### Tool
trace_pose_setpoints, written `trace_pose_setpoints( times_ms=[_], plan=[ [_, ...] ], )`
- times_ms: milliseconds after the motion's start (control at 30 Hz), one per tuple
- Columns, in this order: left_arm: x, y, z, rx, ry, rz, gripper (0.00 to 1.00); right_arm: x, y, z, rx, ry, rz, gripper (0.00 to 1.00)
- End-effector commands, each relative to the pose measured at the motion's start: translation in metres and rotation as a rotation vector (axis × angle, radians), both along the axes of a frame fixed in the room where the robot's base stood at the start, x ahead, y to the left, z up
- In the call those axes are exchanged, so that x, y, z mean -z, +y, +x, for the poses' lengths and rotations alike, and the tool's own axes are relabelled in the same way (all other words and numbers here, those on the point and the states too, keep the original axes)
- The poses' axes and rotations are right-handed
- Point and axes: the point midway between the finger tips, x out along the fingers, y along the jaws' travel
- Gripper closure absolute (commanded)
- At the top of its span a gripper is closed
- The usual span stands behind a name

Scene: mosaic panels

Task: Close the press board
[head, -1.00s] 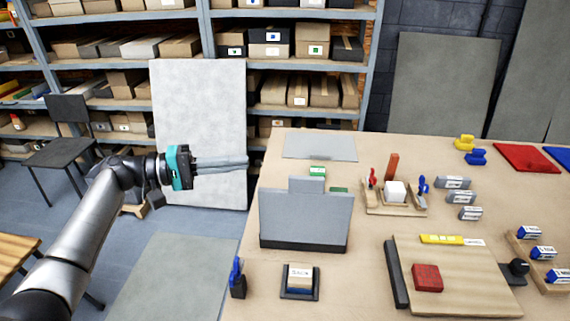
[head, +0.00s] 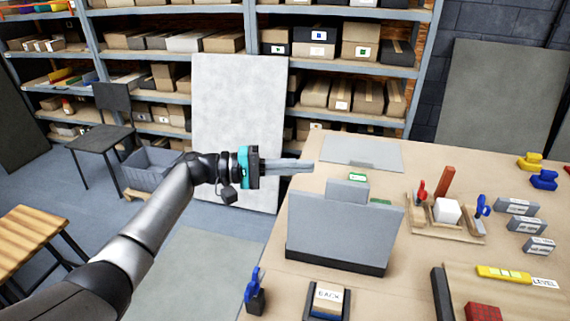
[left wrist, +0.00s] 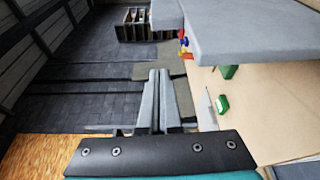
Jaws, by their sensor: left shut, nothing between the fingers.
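The press board (head: 345,232) is a grey panel standing nearly upright on the tan table, with a dark strip along its bottom edge and a narrower grey tab (head: 346,191) at its top. In the left wrist view a large grey slab at the upper right appears to be the board (left wrist: 250,38). My left gripper (head: 312,166) comes in from the left, its long grey fingers shut together and empty. Its tips appear above and beyond the board's left top corner, apart from it. The shut fingers also show in the left wrist view (left wrist: 158,75). My right gripper is out of view.
A flat grey plate (head: 362,152) lies at the table's back edge. Green pieces (head: 357,177) sit behind the board. A block labelled BACK (head: 328,297) and a blue clamp (head: 254,290) stand in front. A wooden fixture (head: 445,222) stands to the right.

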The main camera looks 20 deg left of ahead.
Motion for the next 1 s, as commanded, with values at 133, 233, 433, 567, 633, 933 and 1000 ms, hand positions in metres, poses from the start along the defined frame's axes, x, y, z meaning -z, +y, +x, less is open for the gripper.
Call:
trace_pose_setpoints(
  times_ms=[133, 233, 433, 567, 633, 933, 1000],
  plan=[
    [-0.002, -0.033, 0.011, 0.002, 0.0, -0.002, 1.0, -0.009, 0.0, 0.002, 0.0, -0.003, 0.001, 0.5],
    [-0.001, -0.046, 0.013, -0.001, 0.001, 0.002, 1.0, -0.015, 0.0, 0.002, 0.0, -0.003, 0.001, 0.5],
    [-0.002, -0.044, -0.01, 0.0, 0.001, 0.003, 1.0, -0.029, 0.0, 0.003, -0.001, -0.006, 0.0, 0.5],
    [-0.003, -0.044, -0.019, 0.0, -0.001, 0.001, 1.0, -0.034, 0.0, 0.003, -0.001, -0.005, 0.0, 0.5],
    [-0.002, -0.044, -0.022, 0.0, 0.0, 0.001, 1.0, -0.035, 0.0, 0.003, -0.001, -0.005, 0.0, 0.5],
    [-0.002, -0.044, -0.025, 0.0, -0.001, 0.0, 1.0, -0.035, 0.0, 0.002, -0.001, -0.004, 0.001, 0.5],
    [-0.002, -0.044, -0.025, 0.0, -0.001, 0.0, 1.0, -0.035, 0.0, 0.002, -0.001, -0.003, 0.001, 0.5]
  ],
)
